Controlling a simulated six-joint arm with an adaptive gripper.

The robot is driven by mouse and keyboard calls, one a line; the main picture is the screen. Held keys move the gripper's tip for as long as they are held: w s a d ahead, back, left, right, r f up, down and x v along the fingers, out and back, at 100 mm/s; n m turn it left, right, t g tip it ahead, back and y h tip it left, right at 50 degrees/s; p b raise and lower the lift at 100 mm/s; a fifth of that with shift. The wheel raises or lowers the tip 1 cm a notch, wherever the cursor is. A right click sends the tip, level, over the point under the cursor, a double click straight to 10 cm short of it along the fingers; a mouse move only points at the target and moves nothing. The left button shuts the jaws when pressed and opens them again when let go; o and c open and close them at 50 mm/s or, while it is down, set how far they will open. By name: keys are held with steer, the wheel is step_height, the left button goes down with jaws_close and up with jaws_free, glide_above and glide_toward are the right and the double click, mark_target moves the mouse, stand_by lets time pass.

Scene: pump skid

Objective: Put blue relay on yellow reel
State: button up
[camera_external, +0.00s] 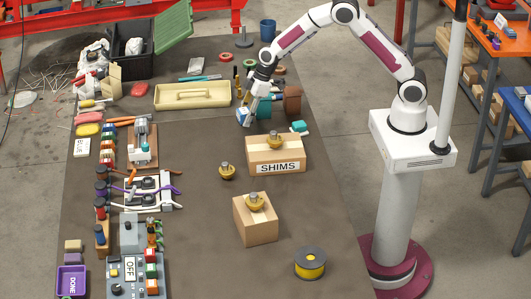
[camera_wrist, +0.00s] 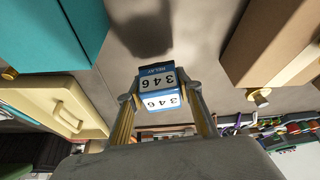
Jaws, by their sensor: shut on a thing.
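A blue relay with white faces marked 346 (camera_wrist: 160,92) is held between the fingertips of my gripper (camera_wrist: 160,100) in the wrist view. In the external view my gripper (camera_external: 250,108) is at the far middle of the table, shut on the blue relay (camera_external: 243,117), left of a teal and brown pump-like part. The relay appears to be above the table; a dark shadow shows beyond it in the wrist view. The yellow reel (camera_external: 310,263), with dark flanges, lies flat near the front right of the table, well apart from my gripper.
A SHIMS box (camera_external: 275,155) with a brass part on top and a smaller cardboard box (camera_external: 255,220) stand between my gripper and the reel. A cream tray (camera_external: 192,96) lies left of my gripper. Relays, wiring and panels line the left side. The table's front middle is clear.

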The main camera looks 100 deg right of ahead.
steer(key=s+a+r+n, duration=0.1)
steer(key=s+a+r, duration=0.45)
steer(key=a, duration=0.25)
steer(key=s+a+r, duration=0.4)
steer(key=a+r, duration=0.3)
steer(key=s+a+n+y, duration=0.1)
steer(key=s+a+n, duration=0.1)
steer(key=a, duration=2.6)
steer(key=s+a+n+g+y, duration=0.1)
steer(key=a+n, duration=0.2)
steer(key=a, duration=2.4)
steer(key=shift+s+a+r, duration=0.15)
steer(key=shift+s+a, duration=0.25)
steer(key=shift+f, duration=2.5)
